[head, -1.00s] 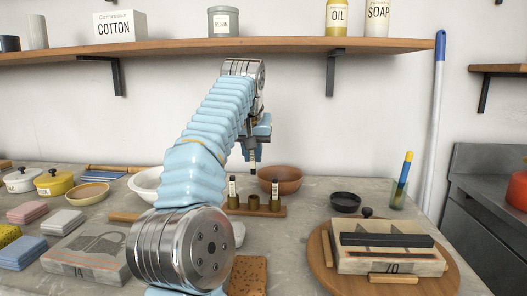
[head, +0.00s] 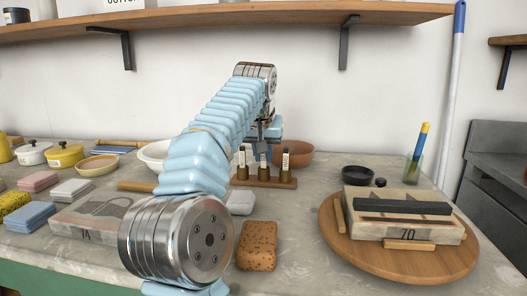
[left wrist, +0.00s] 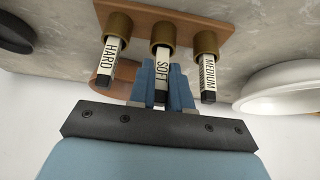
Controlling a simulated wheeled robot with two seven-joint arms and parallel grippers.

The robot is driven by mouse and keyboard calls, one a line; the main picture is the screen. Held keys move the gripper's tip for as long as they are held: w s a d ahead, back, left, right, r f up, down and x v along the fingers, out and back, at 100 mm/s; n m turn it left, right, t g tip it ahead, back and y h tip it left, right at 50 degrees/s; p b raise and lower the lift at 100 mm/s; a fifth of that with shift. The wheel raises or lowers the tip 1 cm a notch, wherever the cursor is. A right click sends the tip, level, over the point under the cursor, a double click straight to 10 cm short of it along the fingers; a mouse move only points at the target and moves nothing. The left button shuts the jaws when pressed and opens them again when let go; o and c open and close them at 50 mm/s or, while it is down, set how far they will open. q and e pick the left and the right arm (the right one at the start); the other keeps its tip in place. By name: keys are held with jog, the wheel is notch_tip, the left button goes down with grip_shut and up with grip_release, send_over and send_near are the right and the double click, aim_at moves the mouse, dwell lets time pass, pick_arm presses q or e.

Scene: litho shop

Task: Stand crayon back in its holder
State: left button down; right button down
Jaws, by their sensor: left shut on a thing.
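The wooden holder (head: 220,184) has three brass sockets and stands on the stone counter behind my left arm. The middle crayon, labelled SOFT (left wrist: 162,66), stands upright with its lower end in the middle socket (left wrist: 163,32). My left gripper (left wrist: 162,80) is shut on this crayon, one finger on each side; in the head view the gripper (head: 264,138) is at the crayon's top. The HARD crayon (left wrist: 110,57) and the MEDIUM crayon (left wrist: 207,73) stand in the outer sockets. My right gripper is not in view.
A terracotta bowl (head: 299,155) is behind the holder and a white bowl (head: 153,153) is to its left. A speckled brown sponge block (head: 257,246) lies in front. A round board (head: 345,262) carrying a stone slab is at the right.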

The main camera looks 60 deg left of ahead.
pick_arm(q)
jog(key=shift+f, duration=0.1)
jog(key=c, duration=1)
grip_release()
jog(key=p+v, duration=0.4)
jog(key=v, duration=0.9)
jog(key=shift+s+d+r, duration=0.1)
jog(key=shift+s+r, duration=0.15)
jog(key=shift+r, duration=0.05)
